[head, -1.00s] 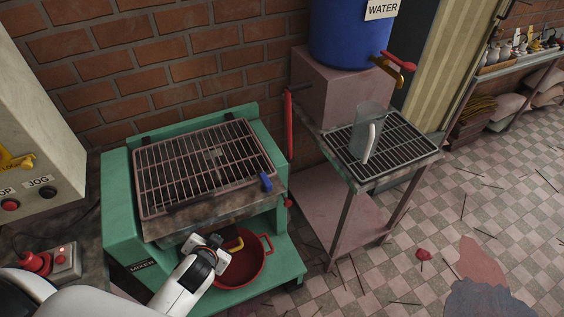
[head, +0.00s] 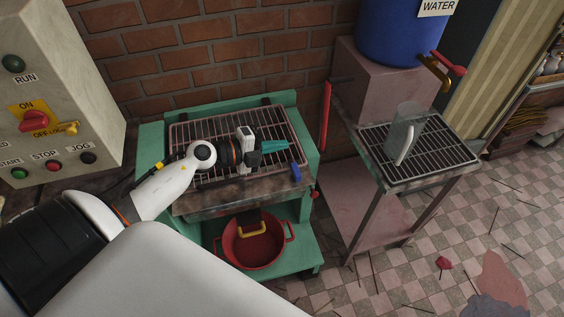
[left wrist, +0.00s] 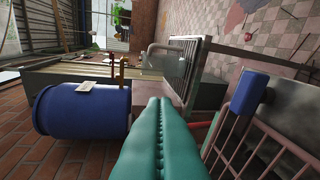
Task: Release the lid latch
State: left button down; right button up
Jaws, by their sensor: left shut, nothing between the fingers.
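The green mixer (head: 150,146) carries a barred metal lid (head: 215,120) that lies closed over its top. A blue latch (head: 296,172) sits at the lid's front right corner. It also shows large at the right of the left wrist view (left wrist: 248,92). My left gripper (head: 287,145), with teal fingers, is above the lid, behind and left of the latch, pointing right. Its fingers are pressed together and empty, also in the left wrist view (left wrist: 154,104). It appears apart from the latch. My right gripper is out of view.
A red pot (head: 253,250) stands below the mixer's front. A control box (head: 60,85) is at the left. At the right, a metal stand (head: 425,178) holds a clear jug (head: 405,130), with a blue water barrel (head: 398,30) behind. A brick wall closes the back.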

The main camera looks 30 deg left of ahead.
aim_at(280, 169)
pick_arm(q)
jog(key=a+f+m+g, duration=0.1)
jog(key=a+g, duration=0.1)
jog(key=s+a+f+m+g+y, duration=0.1)
jog(key=a+f+g, duration=0.1)
jog(key=s+a+f+m+g+y, duration=0.1)
jog(key=a+f+g, duration=0.1)
jog(key=shift+s+a+f, duration=0.1)
jog(key=shift+a+f, duration=0.05)
jog(key=shift+a, duration=0.15)
jog(key=shift+d, duration=0.1)
jog(key=p+x, duration=0.1)
jog(key=x, duration=0.9)
jog(key=shift+p, duration=0.4)
jog(key=shift+w+m+b, duration=0.25)
jog(key=shift+m+b, duration=0.15)
jog(key=shift+b, duration=0.3)
